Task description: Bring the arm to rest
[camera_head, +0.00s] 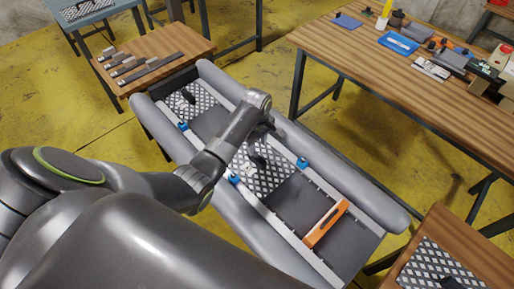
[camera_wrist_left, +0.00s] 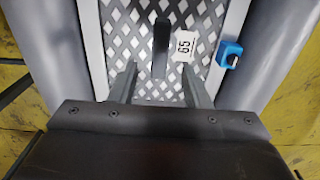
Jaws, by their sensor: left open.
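My left arm reaches in from the left of the head view over the grey inflatable boat (camera_head: 355,190). My left gripper (camera_head: 262,155) is above the boat's diamond-patterned floor plate (camera_head: 272,181), its fingers partly hidden by the wrist. In the left wrist view the gripper (camera_wrist_left: 160,85) is open, its two fingers apart. A dark upright bar (camera_wrist_left: 160,48) shows between and beyond the fingers; I cannot tell how far below them it is. A white label marked G5 (camera_wrist_left: 185,46) lies beside it on the plate. My right gripper is not in view.
Blue clamps (camera_head: 302,163) sit along the boat's side rails, and an orange tool (camera_head: 326,224) lies across its near end. A wooden table with tools (camera_head: 340,60) stands at the right. A small table (camera_head: 190,42) with metal bars is at upper left. Yellow floor (camera_head: 60,110) is open at left.

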